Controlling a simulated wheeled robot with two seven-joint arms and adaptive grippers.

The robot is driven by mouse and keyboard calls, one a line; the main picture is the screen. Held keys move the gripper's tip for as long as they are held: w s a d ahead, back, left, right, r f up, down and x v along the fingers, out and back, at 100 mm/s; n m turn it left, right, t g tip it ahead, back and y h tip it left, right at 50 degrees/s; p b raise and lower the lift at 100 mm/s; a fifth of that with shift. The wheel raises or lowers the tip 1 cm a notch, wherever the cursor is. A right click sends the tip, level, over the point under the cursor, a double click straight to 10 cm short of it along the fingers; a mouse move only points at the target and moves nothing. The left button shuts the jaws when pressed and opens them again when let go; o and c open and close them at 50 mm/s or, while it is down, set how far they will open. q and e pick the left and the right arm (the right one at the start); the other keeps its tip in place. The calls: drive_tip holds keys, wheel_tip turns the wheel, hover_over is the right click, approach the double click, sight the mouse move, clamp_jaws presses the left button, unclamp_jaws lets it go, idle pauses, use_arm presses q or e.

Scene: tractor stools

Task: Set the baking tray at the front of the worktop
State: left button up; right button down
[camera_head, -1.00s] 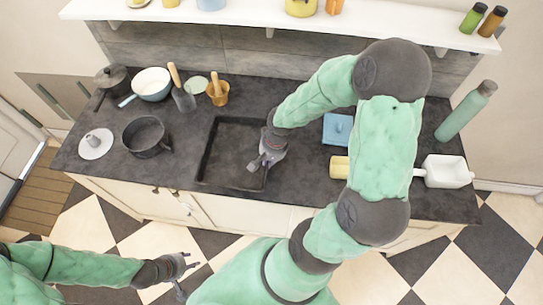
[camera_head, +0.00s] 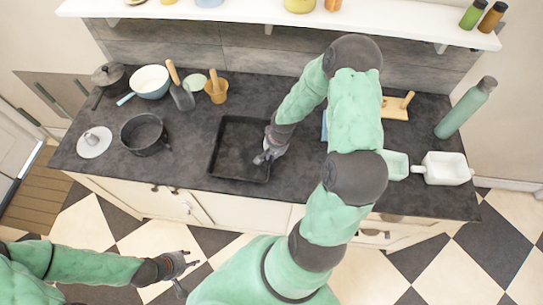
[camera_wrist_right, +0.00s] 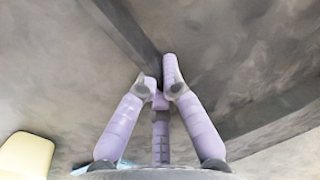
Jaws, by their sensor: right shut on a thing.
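The baking tray (camera_head: 232,172) is a dark, shallow rectangular tray lying on the dark worktop (camera_head: 310,180), its front rim close to the worktop's front edge. My right gripper (camera_head: 262,158) is at the tray's right side, shut on its rim. In the right wrist view the lilac fingers (camera_wrist_right: 160,88) close together at the dark rim (camera_wrist_right: 133,35); the exact contact is partly hidden by the fingertips. My left gripper (camera_head: 184,275) is open and empty, low over the checkered floor in front of the cabinets.
To the right are a white dish (camera_head: 446,169) and a green bottle (camera_head: 466,108). A shelf (camera_head: 240,15) overhangs the back.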

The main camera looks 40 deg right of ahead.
drive_tip(key=shift+r, duration=0.1)
drive_tip(key=shift+f, duration=0.2)
drive_tip(key=c, duration=1.4)
unclamp_jaws()
drive_tip(key=shift+r, duration=0.15)
drive_tip(key=shift+r, duration=0.3)
wheel_tip(320, 180, up, 11)
drive_tip(key=s+d+p, duration=0.1)
drive_tip(key=shift+s+r+p, duration=0.2)
drive_tip(key=shift+s+p, duration=0.05)
drive_tip(key=shift+p, duration=0.1)
drive_tip(key=shift+d, duration=0.1)
